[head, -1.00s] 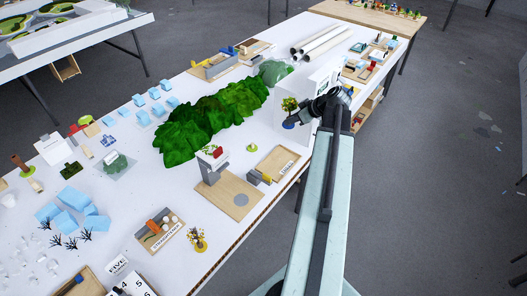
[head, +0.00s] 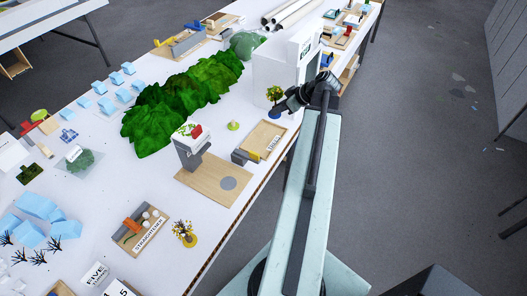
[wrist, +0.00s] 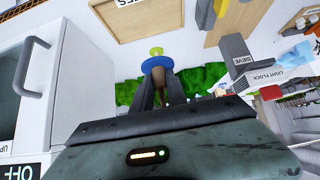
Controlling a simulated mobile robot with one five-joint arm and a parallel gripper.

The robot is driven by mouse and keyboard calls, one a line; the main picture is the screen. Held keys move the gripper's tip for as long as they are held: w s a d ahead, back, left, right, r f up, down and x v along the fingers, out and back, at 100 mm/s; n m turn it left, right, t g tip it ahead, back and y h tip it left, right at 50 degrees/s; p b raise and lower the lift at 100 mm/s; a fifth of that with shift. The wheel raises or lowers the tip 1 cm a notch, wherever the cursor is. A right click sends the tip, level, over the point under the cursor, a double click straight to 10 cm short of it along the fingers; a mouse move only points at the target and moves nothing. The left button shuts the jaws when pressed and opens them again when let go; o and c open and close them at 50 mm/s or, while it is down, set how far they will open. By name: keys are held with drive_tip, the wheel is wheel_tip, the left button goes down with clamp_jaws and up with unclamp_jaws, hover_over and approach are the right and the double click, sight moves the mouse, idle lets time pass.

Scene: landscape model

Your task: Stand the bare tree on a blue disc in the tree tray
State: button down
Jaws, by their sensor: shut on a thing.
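My gripper (wrist: 158,88) is shut on the brown trunk (wrist: 158,76) of a small tree. A blue disc (wrist: 156,63) sits at the end of that trunk, just past the fingertips. In the head view this tree (head: 275,93) shows green foliage above its blue disc (head: 275,113), beside the white cabinet. Several bare black trees (head: 38,257) stand at the far lower left of the table. A shallow wooden tray (head: 262,137) with a partly legible label, likely the tree tray, lies to the left of and below the held tree; its wooden floor looks empty.
A white cabinet (head: 278,68) stands close behind my gripper. A grey stand on a wooden board (head: 212,185) and a small yellow-green disc (head: 233,125) are near the tray. A green hill (head: 180,100) fills the table's middle. A yellow-based tree (head: 185,233) stands near the front edge.

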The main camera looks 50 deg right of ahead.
drive_tip(key=s+a+f+b, duration=0.1)
drive_tip(key=s+f+b, duration=0.9)
drive_tip(key=f, duration=0.4)
drive_tip(key=w, duration=0.5)
drive_tip(key=w+d+b, duration=0.1)
drive_tip(key=w, duration=0.4)
drive_tip(key=w+f, duration=0.1)
drive_tip(key=w, duration=0.4)
drive_tip(key=shift+w+d, duration=0.1)
drive_tip(key=shift+d, duration=0.25)
drive_tip(key=shift+w+f+b, duration=0.1)
drive_tip(key=shift+w+b, duration=0.2)
drive_tip(key=shift+w, duration=0.3)
wheel_tip(320, 180, down, 4)
drive_tip(key=b, duration=0.4)
drive_tip(key=shift+s, duration=0.1)
drive_tip(key=c, duration=1.3)
unclamp_jaws()
